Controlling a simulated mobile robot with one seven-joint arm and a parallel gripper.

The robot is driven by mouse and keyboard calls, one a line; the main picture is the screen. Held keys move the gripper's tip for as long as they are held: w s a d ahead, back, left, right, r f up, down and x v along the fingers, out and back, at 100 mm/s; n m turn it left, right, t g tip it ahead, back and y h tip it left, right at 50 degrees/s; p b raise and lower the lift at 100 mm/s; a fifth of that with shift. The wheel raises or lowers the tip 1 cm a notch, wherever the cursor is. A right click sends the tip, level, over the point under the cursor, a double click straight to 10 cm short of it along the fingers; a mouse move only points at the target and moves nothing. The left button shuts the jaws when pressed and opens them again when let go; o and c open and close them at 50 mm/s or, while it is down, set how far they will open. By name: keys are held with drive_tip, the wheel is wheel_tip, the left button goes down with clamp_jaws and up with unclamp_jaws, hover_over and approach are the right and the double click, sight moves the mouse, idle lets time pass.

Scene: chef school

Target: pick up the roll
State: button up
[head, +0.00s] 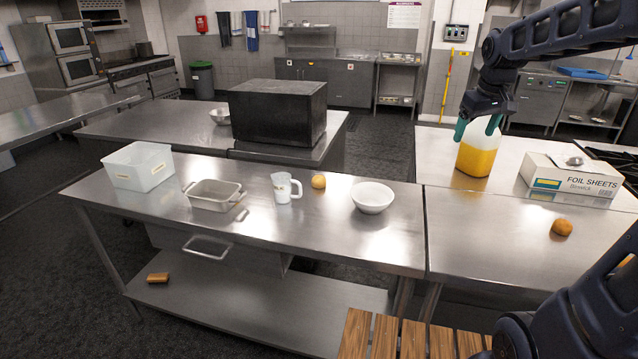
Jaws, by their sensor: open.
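A small round brown-orange roll (562,228) lies alone on the right steel table, at the right of the head view. A similar round item (318,181) sits on the left steel table between a white jug and a white bowl; I cannot tell whether it is also a roll. My gripper (477,127) has teal fingertips pointing down, spread apart with nothing held between them. It is up and to the left of the right-hand roll and overlaps the top of a container of orange liquid (476,160) in the picture. Whether it touches the container is unclear.
The white jug (282,188), white bowl (372,197), metal pan (213,196) and clear tub (137,166) stand on the left table. A foil sheets box (571,179) stands behind the right-hand roll. The tabletop left of that roll is clear. A wooden slatted surface (400,338) is at the bottom.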

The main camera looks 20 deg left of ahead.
drive_tip(key=w+a+f+n+g, duration=0.1)
drive_tip(key=w+a+f+n, duration=0.15)
drive_tip(key=w+a, duration=0.8)
drive_tip(key=n+g, duration=0.2)
drive_tip(key=n, duration=0.8)
hover_over(319, 176)
drive_tip(key=shift+h, duration=0.3)
wheel_tip(319, 176, down, 21)
drive_tip(key=shift+s+f, duration=0.1)
drive_tip(key=shift+s, duration=0.05)
wheel_tip(319, 176, down, 10)
drive_tip(key=shift+c, duration=0.2)
drive_tip(key=c, duration=1)
